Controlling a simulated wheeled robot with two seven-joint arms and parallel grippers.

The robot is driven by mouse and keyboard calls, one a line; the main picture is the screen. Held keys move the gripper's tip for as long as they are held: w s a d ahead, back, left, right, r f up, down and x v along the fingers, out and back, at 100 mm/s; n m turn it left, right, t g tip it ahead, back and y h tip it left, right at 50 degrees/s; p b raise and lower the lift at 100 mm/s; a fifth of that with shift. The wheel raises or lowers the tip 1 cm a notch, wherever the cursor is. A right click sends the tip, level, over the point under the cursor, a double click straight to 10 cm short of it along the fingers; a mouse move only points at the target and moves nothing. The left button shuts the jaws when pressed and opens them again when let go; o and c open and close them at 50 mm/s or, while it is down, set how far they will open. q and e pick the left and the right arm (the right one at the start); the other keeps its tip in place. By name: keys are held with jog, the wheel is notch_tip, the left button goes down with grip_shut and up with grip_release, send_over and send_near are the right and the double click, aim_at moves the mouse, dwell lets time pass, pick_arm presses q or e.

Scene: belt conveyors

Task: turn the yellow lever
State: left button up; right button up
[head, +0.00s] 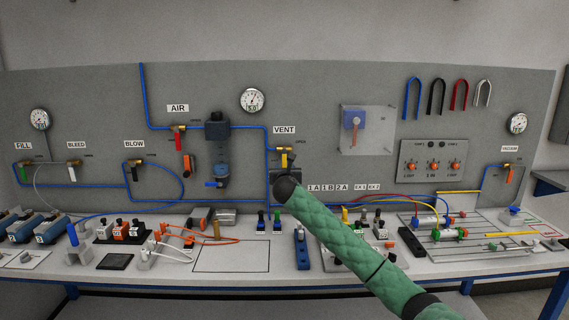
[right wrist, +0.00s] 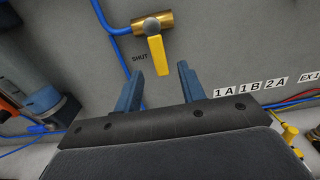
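The yellow lever (right wrist: 156,55) hangs down from a brass valve (right wrist: 152,23) on the grey panel, with its lower end beside the word SHUT in the right wrist view. In the head view the valve sits under the VENT label (head: 284,130), and the lever (head: 285,155) is partly hidden by my gripper. My right gripper (right wrist: 160,72) is open and empty. Its two blue fingers point up at the panel, spaced on either side of the lever's lower end; I cannot tell whether they touch it. My left gripper is not in view.
Blue tubing (head: 267,140) runs beside the valve. Below, the bench holds cables, several connectors and a blue switch block (head: 302,250).

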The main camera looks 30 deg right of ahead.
aim_at(285, 163)
jog(key=x, duration=0.2)
jog(key=shift+w+d+r+p, duration=0.1)
jog(key=shift+w+r+p, duration=0.05)
jog(key=shift+w+p, duration=0.15)
jog(key=x, duration=0.3)
jog(key=shift+w+p, duration=0.15)
jog(key=shift+p, duration=0.2)
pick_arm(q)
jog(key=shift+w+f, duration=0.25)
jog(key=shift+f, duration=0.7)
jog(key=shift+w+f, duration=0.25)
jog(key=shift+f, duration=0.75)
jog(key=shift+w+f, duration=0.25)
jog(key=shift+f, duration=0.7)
pick_arm(e)
jog(key=shift+w+d, duration=0.4)
jog(key=shift+w, duration=0.1)
jog(key=shift+c, duration=0.4)
grip_shut()
